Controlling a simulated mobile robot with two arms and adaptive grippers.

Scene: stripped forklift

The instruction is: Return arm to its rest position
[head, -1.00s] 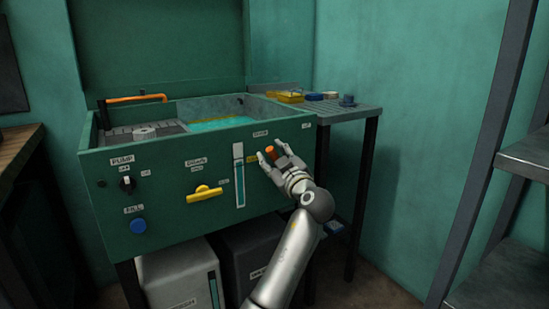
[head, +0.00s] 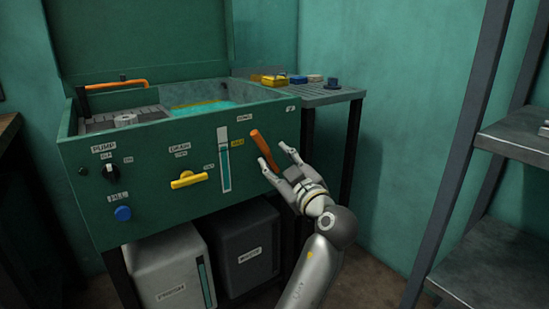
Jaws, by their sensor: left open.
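My left gripper (head: 273,157) is in front of the right part of the green washing tank's front panel (head: 150,160). Its two fingers are apart. An orange lever (head: 263,149) on the panel points up and left, just beyond the fingers. The fingers flank its lower end in the picture; I cannot tell whether they touch it. My left arm (head: 325,250) comes up from the bottom of the view. My right gripper is not in view.
The panel also carries a yellow handle (head: 188,179), a blue button (head: 122,213) and a black pump knob (head: 112,171). A side table (head: 330,96) holds small items. Grey containers (head: 166,268) stand below. A metal shelf rack (head: 510,150) stands at the right.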

